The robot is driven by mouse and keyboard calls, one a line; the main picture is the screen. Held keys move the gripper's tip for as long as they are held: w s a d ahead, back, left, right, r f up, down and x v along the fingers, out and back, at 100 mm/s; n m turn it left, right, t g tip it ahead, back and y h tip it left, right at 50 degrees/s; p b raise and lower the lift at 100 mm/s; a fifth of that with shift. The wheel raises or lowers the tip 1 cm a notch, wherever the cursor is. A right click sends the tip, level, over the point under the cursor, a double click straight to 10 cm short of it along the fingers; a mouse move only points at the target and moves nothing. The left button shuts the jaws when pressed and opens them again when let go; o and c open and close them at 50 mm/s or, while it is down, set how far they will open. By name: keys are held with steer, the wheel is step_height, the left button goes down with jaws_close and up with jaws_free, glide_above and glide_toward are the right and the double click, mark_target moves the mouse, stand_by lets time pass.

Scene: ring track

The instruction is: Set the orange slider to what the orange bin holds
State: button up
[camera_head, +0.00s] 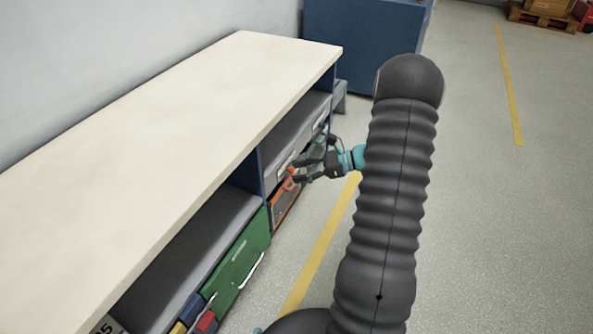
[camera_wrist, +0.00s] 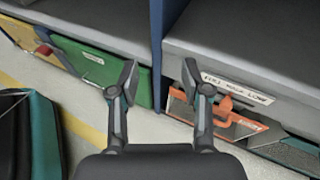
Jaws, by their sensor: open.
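The orange bin (camera_wrist: 222,121) stands under the grey shelf, right of my gripper in the wrist view. In the head view its orange front (camera_head: 284,207) shows beside the blue divider. A white strip (camera_wrist: 237,87) above it reads FULL, HALF, LOW. An upright orange piece (camera_wrist: 226,104) sits below the strip, near FULL and HALF; I cannot tell whether it is the slider or a bin handle. The bin's contents are hidden. My gripper (camera_wrist: 160,82) is open and empty, its right finger close to the strip's FULL end. The head view shows my gripper (camera_head: 299,171) in front of the shelf.
A green bin (camera_head: 240,262) stands left of the blue divider (camera_wrist: 157,45). A teal bin (camera_wrist: 296,153) is right of the orange one. The cream worktop (camera_head: 190,110) overhangs the shelf. Open floor with a yellow line (camera_head: 325,235) lies to the right.

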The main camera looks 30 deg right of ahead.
mark_target(294, 171)
steer(key=d+f+m+t+h+p, duration=0.1)
steer(key=d+f+m+t+h, duration=0.1)
steer(key=d+f+m+t, duration=0.85)
steer(key=w+a+g, duration=0.1)
steer(key=w+a, duration=0.1)
steer(key=w, duration=0.1)
steer(key=w+a+f+n+g, duration=0.1)
steer(key=w+a, duration=0.1)
steer(key=w, duration=0.2)
steer(key=w+a+g, duration=0.1)
steer(key=w+a, duration=0.1)
steer(key=w, duration=0.2)
steer(key=shift+a+f, duration=0.25)
steer(key=shift+f, duration=0.1)
jaws_close()
